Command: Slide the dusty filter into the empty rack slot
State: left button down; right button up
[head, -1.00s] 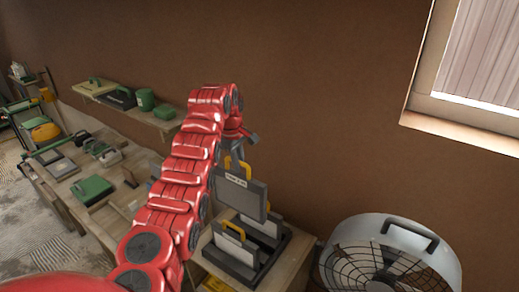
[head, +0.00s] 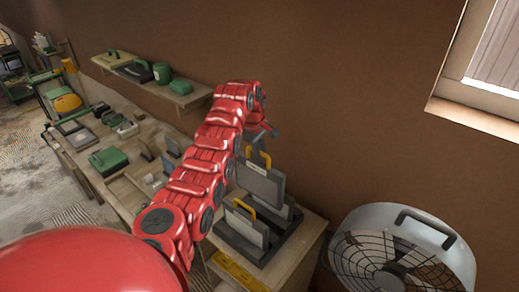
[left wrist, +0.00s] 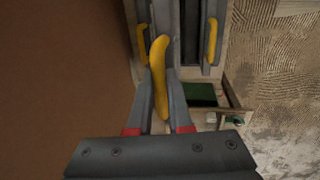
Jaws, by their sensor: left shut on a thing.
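My left gripper (left wrist: 160,85) is shut on the yellow handle (left wrist: 160,65) of a grey filter (head: 262,186) with a pale label. In the head view it holds this filter upright over the dark rack (head: 257,257); its lower part is partly hidden by a front filter (head: 243,228), so I cannot tell if it has entered a slot. The front filter stands in the rack, and another grey filter (head: 289,213) shows partly behind. The left wrist view shows two other yellow handles, left (left wrist: 142,42) and right (left wrist: 210,42), with a dark gap between. My right gripper is out of view.
A large round fan (head: 400,255) stands right of the rack's wooden stand (head: 300,255). A brown wall (head: 350,110) rises close behind. A long workbench (head: 130,175) with several tools and a shelf (head: 190,97) lie to the left.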

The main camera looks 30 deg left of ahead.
pick_arm(q)
send_over(260, 192)
jog(key=w+a, duration=0.1)
jog(key=shift+w+f, duration=0.1)
jog(key=shift+f, duration=3)
jog(key=shift+f+b, duration=0.5)
jog(key=shift+f, duration=1.15)
jog(key=shift+f+b, duration=1.8)
jog(key=shift+f, duration=2.35)
jog(key=shift+d+p, duration=0.15)
jog(key=shift+p, duration=0.2)
jog(key=shift+f, duration=0.25)
jog(key=shift+f+b, duration=0.4)
jog(key=c, duration=0.8)
grip_release()
jog(key=shift+o, duration=0.2)
